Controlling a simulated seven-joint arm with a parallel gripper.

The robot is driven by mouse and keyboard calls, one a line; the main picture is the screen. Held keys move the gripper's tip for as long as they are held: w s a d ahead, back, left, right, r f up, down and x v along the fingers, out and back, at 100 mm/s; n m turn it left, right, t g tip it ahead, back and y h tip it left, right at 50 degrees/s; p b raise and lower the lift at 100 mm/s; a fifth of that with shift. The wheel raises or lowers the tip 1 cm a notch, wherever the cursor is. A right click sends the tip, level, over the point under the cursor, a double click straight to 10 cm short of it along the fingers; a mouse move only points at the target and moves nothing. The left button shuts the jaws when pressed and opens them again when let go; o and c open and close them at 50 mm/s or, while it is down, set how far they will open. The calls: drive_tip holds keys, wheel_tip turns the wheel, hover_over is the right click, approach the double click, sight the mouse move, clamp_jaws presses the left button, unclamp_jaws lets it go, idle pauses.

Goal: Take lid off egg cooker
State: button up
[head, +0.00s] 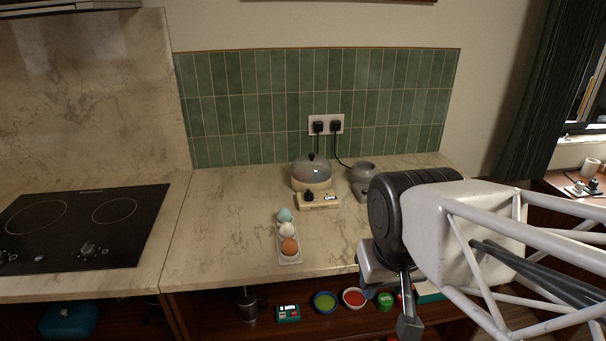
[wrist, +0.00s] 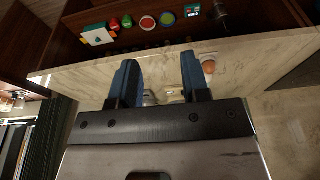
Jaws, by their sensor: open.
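The egg cooker (head: 314,188) stands on the counter near the tiled wall, with a cream base and a dial on its front. Its clear domed lid (head: 311,170) sits on top and has a dark knob (head: 311,156). My gripper (head: 385,290) is at the counter's front edge, to the right and nearer than the cooker, well apart from it. In the wrist view, my gripper (wrist: 157,80) shows two blue-padded fingers spread apart with nothing held between them. The cooker is mostly hidden behind the fingers in that view.
A tray of three eggs (head: 290,258) lies in front of the cooker. A black hob (head: 80,228) is at left. Bowls (head: 354,298) sit on the shelf below. Counter left of the cooker is clear.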

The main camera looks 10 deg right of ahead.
drive_tip(key=shift+o, duration=1)
drive_tip(key=shift+r, duration=0.1)
